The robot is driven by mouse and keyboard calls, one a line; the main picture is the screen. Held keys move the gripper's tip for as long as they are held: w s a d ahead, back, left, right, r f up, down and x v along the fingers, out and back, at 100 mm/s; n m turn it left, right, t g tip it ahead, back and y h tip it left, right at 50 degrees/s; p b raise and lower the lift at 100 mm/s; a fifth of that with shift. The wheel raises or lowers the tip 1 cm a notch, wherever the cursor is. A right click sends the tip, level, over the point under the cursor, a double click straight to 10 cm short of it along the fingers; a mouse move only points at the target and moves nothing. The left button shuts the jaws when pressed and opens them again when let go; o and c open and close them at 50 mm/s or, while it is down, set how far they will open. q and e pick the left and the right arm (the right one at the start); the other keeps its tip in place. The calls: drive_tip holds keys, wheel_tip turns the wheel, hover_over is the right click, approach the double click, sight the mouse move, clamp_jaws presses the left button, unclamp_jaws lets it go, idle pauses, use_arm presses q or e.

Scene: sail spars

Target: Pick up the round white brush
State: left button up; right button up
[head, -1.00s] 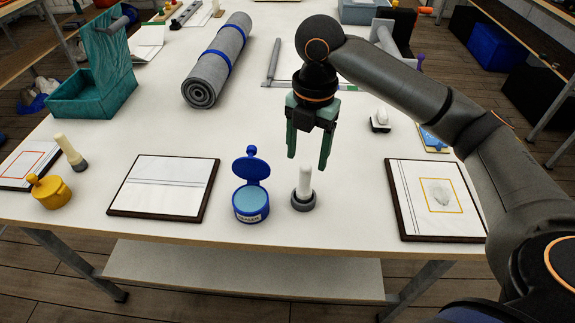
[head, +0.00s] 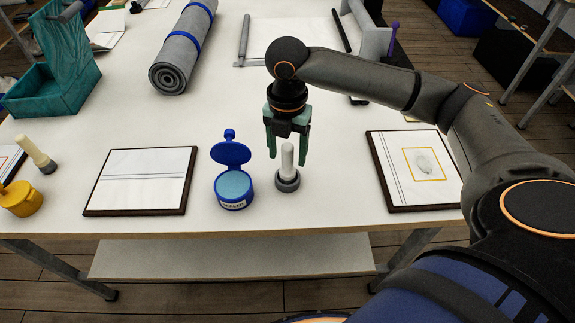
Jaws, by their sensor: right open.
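The round white brush (head: 287,163) stands upright on the table, with a pale handle and a round dark grey base. It is just right of the blue open pot. My right gripper (head: 287,153) points down with its two green fingers apart, one on each side of the handle's upper part in the picture. The jaws are open and hold nothing. I cannot tell whether the fingers are level with the handle or a little behind it. My left gripper is not in view.
The open blue pot (head: 233,190) stands close left of the brush. Framed panels lie left (head: 140,180) and right (head: 417,165). A yellow pot (head: 20,199) and another brush (head: 36,155) are at the far left. A grey roll (head: 183,50) lies behind.

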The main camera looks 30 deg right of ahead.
drive_tip(key=shift+f, duration=1.35)
clamp_jaws()
